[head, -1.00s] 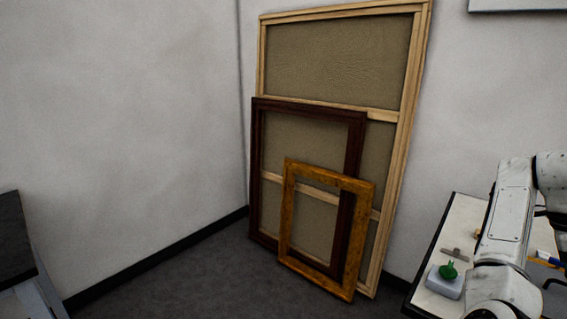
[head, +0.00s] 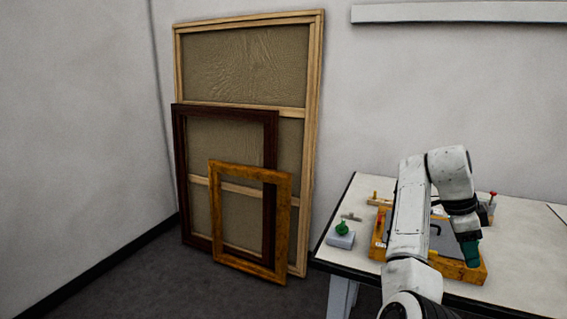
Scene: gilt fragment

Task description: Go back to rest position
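My arm shows at the right of the head view, raised and bent over the white table (head: 520,290). Its end, with a dark green part (head: 470,250), points down over the front of an orange wooden box or tray (head: 462,269) with a grey inside. The fingers of my gripper cannot be made out, so I cannot tell whether it is open or holds anything. My arm hides much of the tray.
A small grey block (head: 341,240) with a green knob sits at the table's left edge. A gilt frame (head: 282,232), a dark frame (head: 271,150) and a large stretched canvas (head: 245,78) lean on the wall. Grey floor (head: 200,275) is clear at the left.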

